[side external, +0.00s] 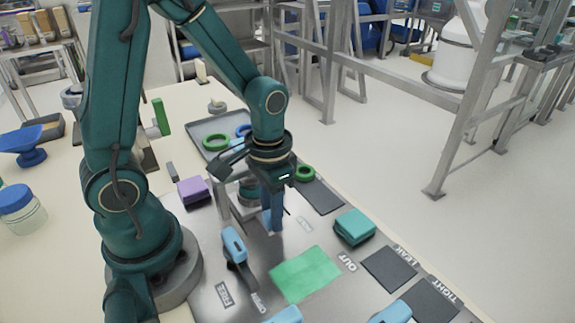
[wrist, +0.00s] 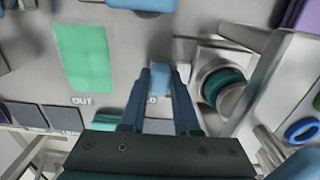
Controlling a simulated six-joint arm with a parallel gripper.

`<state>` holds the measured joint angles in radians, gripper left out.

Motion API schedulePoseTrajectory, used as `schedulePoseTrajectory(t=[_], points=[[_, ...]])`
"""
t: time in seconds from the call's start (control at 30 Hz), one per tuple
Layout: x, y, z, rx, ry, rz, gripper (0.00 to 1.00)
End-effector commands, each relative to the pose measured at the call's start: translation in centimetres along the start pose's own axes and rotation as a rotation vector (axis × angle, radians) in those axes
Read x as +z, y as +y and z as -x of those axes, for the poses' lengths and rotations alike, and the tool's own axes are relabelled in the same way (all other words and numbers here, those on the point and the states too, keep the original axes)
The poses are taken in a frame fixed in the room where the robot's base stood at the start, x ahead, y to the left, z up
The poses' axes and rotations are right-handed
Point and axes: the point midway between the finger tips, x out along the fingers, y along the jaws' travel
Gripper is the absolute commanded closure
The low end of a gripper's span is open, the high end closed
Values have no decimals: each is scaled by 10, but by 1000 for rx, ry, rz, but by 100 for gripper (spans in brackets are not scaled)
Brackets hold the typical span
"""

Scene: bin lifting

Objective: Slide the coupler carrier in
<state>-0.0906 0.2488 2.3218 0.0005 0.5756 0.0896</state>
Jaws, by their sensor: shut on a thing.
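My gripper (side external: 272,225) points down over the metal work plate. In the wrist view its two blue fingers (wrist: 158,85) are shut on a small light blue handle (wrist: 157,72), which seems to belong to the coupler carrier. Right beside it in the wrist view is a steel holder with a round dark green and silver coupler (wrist: 224,88). The coupler (side external: 249,192) is partly hidden behind my gripper in the side view. Whether the carrier is fully seated cannot be told.
A green mat (side external: 305,273) marked OUT lies in front. A teal block (side external: 354,227) stands to its right, a purple block (side external: 193,191) to the left. A blue-handled lever (side external: 234,244) stands nearby. Dark pads marked LEAK (side external: 388,269) and TIGHT (side external: 432,299) lie right. A ring tray (side external: 200,130) is behind.

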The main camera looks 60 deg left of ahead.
Motion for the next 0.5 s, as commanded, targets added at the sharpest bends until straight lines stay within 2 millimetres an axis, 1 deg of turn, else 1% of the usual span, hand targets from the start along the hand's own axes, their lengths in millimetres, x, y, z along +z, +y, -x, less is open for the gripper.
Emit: schedulePoseTrajectory(t=[0.03, 0.13, 0.43, 0.47, 0.5], points=[[-4, -5, 1, -1, 15, 5, 100], [-3, -9, 1, -2, 15, 1, 100], [-3, -10, 1, -5, 17, -1, 100], [-4, -10, 1, -5, 17, -1, 61], [-4, -10, 1, -5, 17, 0, 45]])
